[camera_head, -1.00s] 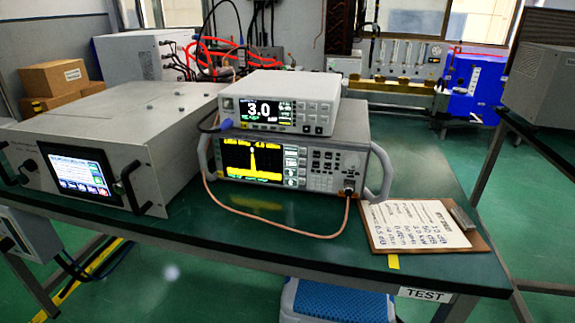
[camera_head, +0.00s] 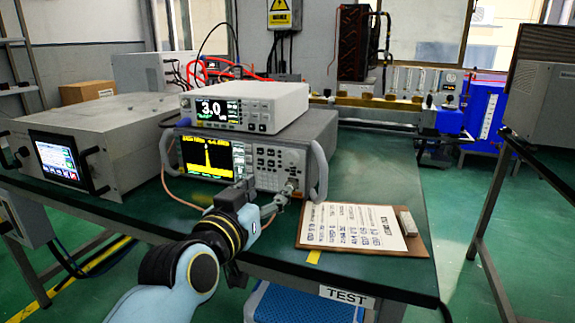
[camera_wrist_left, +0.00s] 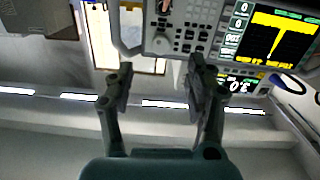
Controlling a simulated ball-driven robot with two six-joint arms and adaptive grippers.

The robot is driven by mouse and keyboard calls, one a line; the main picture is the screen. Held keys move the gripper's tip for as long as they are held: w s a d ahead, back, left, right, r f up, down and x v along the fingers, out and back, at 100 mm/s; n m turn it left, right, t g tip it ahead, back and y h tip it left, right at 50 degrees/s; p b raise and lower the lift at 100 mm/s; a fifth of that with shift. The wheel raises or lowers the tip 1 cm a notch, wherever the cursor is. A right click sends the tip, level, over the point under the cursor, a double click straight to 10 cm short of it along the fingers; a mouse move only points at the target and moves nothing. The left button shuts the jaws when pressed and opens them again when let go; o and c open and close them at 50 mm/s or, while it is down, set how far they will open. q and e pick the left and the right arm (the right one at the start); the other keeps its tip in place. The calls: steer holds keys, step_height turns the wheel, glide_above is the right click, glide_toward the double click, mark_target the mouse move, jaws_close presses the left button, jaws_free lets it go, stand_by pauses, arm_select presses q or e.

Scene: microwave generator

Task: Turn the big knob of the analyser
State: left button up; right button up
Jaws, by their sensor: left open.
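The analyser (camera_head: 232,165) is the grey lower unit of a stack on the green bench, with a yellow trace on its dark screen and a handle at each side. Its round knob (camera_head: 292,157) seems to sit at the right end of the front panel, above the cable connector; it is small and unclear. My left gripper (camera_head: 262,193) is in front of the panel's lower right part. In the left wrist view the picture is upside down; the open, empty fingers (camera_wrist_left: 160,70) point at the panel, with the knob (camera_wrist_left: 160,44) beyond the gap between them. My right gripper is not in view.
A white meter (camera_head: 232,107) reading 3.0 stands on the analyser. A copper-coloured cable loops before the panel. A clipboard (camera_head: 352,226) lies to the right near the bench's front edge. A large grey unit (camera_head: 95,140) stands at the left. Bench behind the clipboard is clear.

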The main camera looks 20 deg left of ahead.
mark_target(290, 161)
arm_select(q)
steer(key=shift+t, duration=0.3)
steer(key=w, duration=0.7)
steer(key=w+r, duration=0.1)
steer(key=w, duration=0.3)
steer(key=shift+w+d, duration=0.2)
steer(key=shift+w, duration=0.15)
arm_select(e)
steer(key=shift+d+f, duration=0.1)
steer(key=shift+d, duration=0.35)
arm_select(q)
steer(key=c, duration=1.1)
steer(key=shift+r+n+p, duration=0.3)
steer(key=shift+n+p, duration=0.65)
steer(key=shift+n, duration=0.25)
jaws_close()
steer(key=shift+n+p, duration=0.3)
steer(key=shift+n, duration=0.3)
steer(key=shift+f+n, duration=0.15)
steer(key=shift+n, duration=0.25)
steer(key=shift+f, duration=0.15)
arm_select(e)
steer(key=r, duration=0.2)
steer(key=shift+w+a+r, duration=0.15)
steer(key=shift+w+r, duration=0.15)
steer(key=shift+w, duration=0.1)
